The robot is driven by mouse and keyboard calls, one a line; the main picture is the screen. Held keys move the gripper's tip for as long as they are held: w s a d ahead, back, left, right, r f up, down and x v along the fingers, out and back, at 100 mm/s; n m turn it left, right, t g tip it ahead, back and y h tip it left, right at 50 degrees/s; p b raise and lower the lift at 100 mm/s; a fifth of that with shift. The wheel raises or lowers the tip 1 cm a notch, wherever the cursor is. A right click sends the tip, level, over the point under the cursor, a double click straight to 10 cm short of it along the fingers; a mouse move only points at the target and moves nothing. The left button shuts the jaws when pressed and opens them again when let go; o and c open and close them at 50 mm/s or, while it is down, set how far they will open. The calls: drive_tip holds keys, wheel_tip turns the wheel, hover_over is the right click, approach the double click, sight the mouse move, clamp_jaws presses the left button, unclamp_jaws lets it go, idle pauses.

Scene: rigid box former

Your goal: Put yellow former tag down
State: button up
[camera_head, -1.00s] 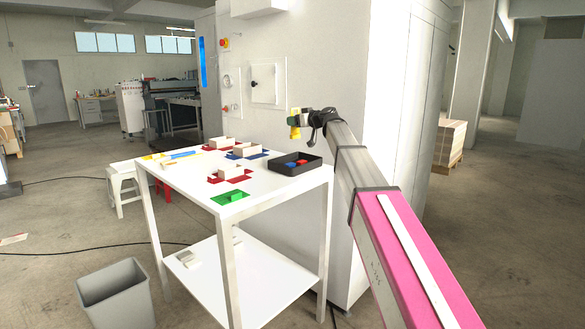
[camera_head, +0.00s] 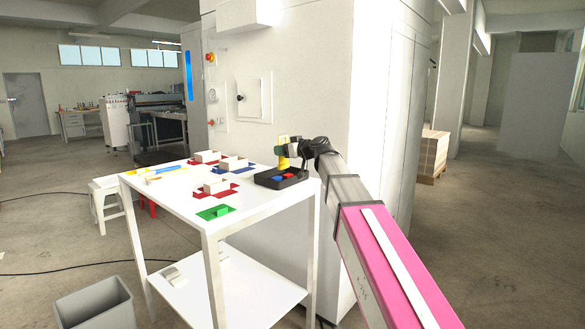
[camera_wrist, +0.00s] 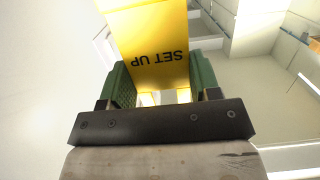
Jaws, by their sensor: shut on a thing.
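The yellow former tag (camera_wrist: 160,50) fills the upper middle of the wrist view, with "SET UP" printed on it upside down. My gripper (camera_wrist: 160,92) is shut on it, a green finger on each side. In the head view the yellow tag (camera_head: 283,160) hangs from my gripper (camera_head: 285,148) just above the back part of the black tray (camera_head: 262,183). I cannot tell whether its lower end touches the tray. Blue and red tags (camera_head: 283,177) lie in the tray.
The tray stands at the right edge of the white table (camera_head: 170,210). Several pale blocks on red and blue sheets (camera_head: 222,189) and a green piece (camera_head: 216,212) occupy the table. A white machine cabinet (camera_head: 300,90) stands close behind. A grey bin (camera_head: 95,310) is on the floor.

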drive_tip(key=shift+w+d+f, duration=0.6)
drive_tip(key=shift+f, duration=0.6)
drive_tip(key=shift+w+d+f, duration=0.55)
drive_tip(key=shift+w+f, duration=0.1)
drive_tip(key=shift+f, duration=0.5)
drive_tip(key=shift+w+d+f, duration=0.6)
drive_tip(key=shift+f, duration=0.6)
drive_tip(key=shift+f, duration=0.15)
drive_tip(key=o, duration=0.9)
drive_tip(key=shift+s+d+r, duration=0.15)
drive_tip(key=shift+r, duration=0.05)
drive_tip(key=v, duration=1.1)
drive_tip(key=shift+s+d, duration=0.2)
drive_tip(key=shift+d, duration=0.05)
